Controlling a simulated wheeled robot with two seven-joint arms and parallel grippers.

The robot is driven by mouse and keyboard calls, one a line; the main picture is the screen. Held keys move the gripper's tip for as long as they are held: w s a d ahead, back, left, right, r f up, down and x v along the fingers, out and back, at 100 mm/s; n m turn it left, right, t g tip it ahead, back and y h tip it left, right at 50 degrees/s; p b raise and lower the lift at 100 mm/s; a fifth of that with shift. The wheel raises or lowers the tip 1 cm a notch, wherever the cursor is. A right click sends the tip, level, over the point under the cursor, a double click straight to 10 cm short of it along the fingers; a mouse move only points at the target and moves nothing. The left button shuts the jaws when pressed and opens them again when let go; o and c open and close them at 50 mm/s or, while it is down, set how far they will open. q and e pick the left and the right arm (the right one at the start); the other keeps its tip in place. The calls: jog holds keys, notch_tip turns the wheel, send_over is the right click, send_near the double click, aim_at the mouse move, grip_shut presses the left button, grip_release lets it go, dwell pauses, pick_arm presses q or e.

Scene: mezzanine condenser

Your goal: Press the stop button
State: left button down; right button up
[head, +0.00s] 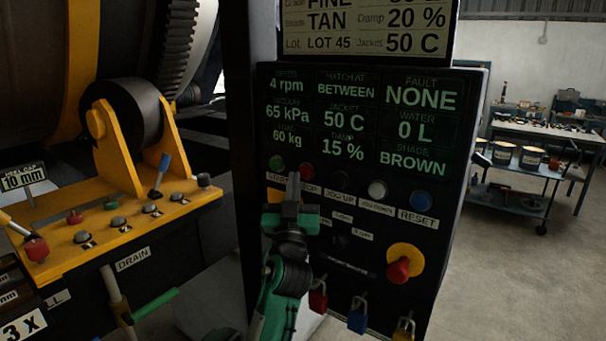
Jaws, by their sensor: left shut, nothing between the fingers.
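The black control panel (345,230) stands in front of me with a row of round buttons. A dark red button (307,173) sits second from the left, above a label partly hidden by my gripper; its visible letters end in "OP". My left gripper (293,180) is shut and empty, pointing up at the panel. Its tips overlap the area just left of and below the red button. I cannot tell whether they touch the panel. My right gripper is not in view.
A green button (276,162) is left of the red one; dark, white (377,189) and blue (421,200) buttons are right. A red mushroom knob on yellow (398,268) sits lower right, above hanging padlocks (357,318). A yellow lever bench (120,225) stands left.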

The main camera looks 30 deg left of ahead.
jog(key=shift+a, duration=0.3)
pick_arm(q)
jog(key=shift+w, duration=0.15)
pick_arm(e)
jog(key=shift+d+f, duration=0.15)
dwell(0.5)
pick_arm(q)
jog(key=shift+w, duration=0.3)
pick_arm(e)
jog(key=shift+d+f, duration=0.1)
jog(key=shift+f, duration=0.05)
pick_arm(q)
jog(key=shift+w+b, duration=0.4)
jog(key=shift+b, duration=0.2)
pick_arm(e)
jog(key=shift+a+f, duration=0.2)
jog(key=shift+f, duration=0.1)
pick_arm(q)
jog(key=shift+s, duration=0.85)
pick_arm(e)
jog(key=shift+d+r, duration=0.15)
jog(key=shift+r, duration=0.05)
